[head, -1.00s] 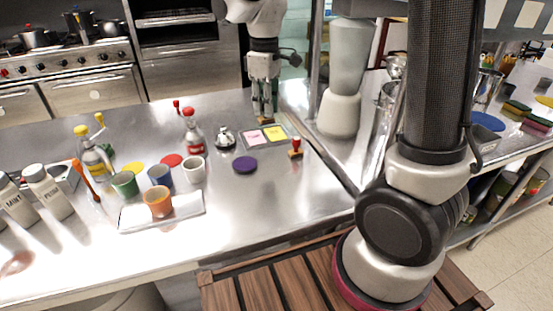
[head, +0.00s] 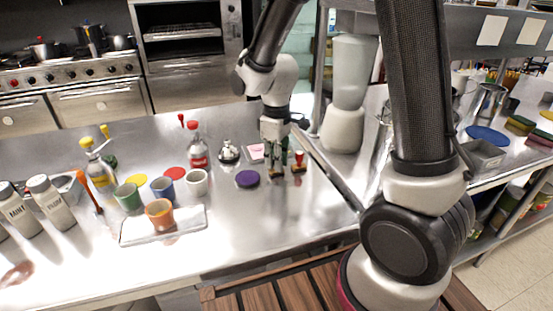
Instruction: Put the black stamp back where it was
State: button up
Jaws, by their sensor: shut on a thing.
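My gripper (head: 276,168) is low over the steel counter, pointing down, between the purple disc and the red-handled stamp. It is shut on a small dark thing that I take to be the black stamp (head: 275,177); the fingers hide most of it. I cannot tell whether its base touches the counter. A red-handled stamp (head: 299,161) stands upright just right of my gripper. The small tray with a pink pad (head: 257,150) is behind and left of my gripper, and the gripper hides its right part.
A purple disc (head: 247,179) lies left of my gripper. A call bell (head: 228,151) and a red-capped bottle (head: 197,148) stand further left. Several cups and a white tray (head: 190,224) lie front left. A blender (head: 344,120) stands behind right. The counter front of my gripper is clear.

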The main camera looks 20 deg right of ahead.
jog(key=shift+f, duration=0.15)
jog(key=o, duration=0.8)
notch_tip(320, 180, up, 12)
jog(key=shift+r, duration=0.2)
jog(key=shift+s, duration=0.1)
